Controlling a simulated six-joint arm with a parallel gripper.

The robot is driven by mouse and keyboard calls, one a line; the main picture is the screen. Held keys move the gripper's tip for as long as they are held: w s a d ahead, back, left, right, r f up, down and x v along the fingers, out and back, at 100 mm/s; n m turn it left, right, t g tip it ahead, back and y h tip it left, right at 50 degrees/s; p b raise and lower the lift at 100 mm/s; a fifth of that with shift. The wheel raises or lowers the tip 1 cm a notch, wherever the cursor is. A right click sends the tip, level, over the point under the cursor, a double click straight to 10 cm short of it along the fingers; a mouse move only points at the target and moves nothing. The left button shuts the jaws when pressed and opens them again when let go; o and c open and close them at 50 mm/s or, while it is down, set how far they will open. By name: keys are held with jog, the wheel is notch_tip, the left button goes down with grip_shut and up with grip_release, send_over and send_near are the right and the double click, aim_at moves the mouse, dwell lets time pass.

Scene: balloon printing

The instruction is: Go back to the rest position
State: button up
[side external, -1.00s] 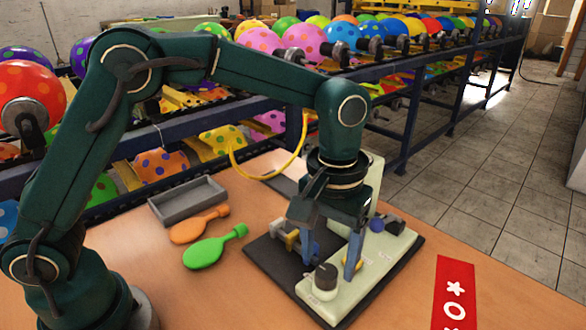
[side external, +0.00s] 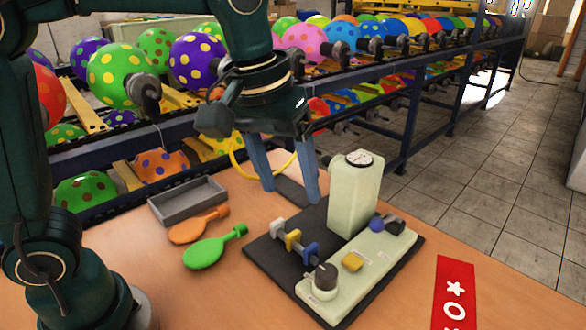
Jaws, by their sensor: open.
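My gripper (side external: 291,196) is open and empty, fingers pointing down. In this view it hangs above the back left part of the printing machine, apart from it. The machine stands on a black base (side external: 262,247) on the table. It has a pale green upright housing with a round dial (side external: 355,187), and a pale green panel (side external: 375,262) with a black knob (side external: 326,277), a yellow button (side external: 352,261) and a blue ball-shaped part (side external: 376,224). A small holder with white, yellow and blue parts (side external: 292,241) sits on the left of the base.
An orange balloon (side external: 197,226) and a green balloon (side external: 210,249) lie flat left of the machine. A grey tray (side external: 187,203) is behind them. A red card (side external: 455,298) lies at the right. Racks of spotted balloons (side external: 313,42) stand behind the table. The front table area is clear.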

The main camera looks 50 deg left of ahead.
jog(key=s+a+f+m+t, duration=0.3)
jog(key=s+a, duration=0.3)
jog(key=s, duration=0.5)
jog(key=shift+a+f+m+y, duration=0.2)
jog(key=shift+f+m+y, duration=0.1)
jog(key=shift+f, duration=0.1)
